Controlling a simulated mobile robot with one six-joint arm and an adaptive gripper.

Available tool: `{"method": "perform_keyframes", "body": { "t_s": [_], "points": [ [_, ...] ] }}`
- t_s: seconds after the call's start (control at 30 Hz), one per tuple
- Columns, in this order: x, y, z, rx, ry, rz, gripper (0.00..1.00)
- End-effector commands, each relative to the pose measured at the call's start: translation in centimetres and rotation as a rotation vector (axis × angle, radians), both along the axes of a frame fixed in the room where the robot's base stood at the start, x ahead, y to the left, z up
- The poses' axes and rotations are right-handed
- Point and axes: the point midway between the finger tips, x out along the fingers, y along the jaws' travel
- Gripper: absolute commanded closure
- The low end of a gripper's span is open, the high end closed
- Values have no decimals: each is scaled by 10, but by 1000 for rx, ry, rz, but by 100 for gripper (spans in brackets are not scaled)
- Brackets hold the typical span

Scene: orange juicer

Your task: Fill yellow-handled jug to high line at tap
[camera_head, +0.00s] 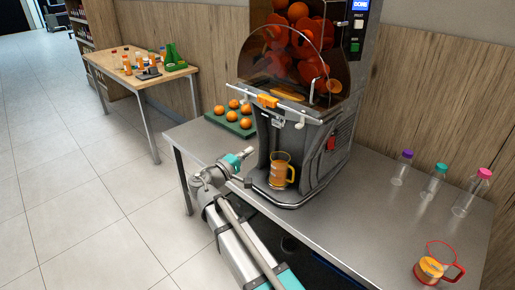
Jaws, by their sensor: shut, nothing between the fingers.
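A clear jug with a yellow-orange handle (281,170) stands upright on the juicer's drip tray, below the spout area. Orange juice shows in it, but its level against any marked line is too small to read. My arm comes up from the bottom of the view. Finger detail is small.
A red-handled jug (439,268) with orange contents stands at the counter's front right. Clear bottles with purple (402,168), teal (435,182) and pink (471,192) caps stand behind it. Oranges lie on a green tray (220,119) left of the juicer. The counter's middle right is clear.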

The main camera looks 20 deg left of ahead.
Motion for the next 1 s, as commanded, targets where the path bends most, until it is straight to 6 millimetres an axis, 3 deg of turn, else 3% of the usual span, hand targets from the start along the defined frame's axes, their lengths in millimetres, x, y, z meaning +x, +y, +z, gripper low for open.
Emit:
{"method": "perform_keyframes", "body": {
  "t_s": [0.2,0.73,0.87,1.0],
  "points": [
    [-10,5,-4,0,0,0,100],
    [-9,3,-4,1,2,-3,100],
    [-6,-7,-8,15,18,-18,100],
    [1,-34,-19,55,62,-59,100]
  ]
}}
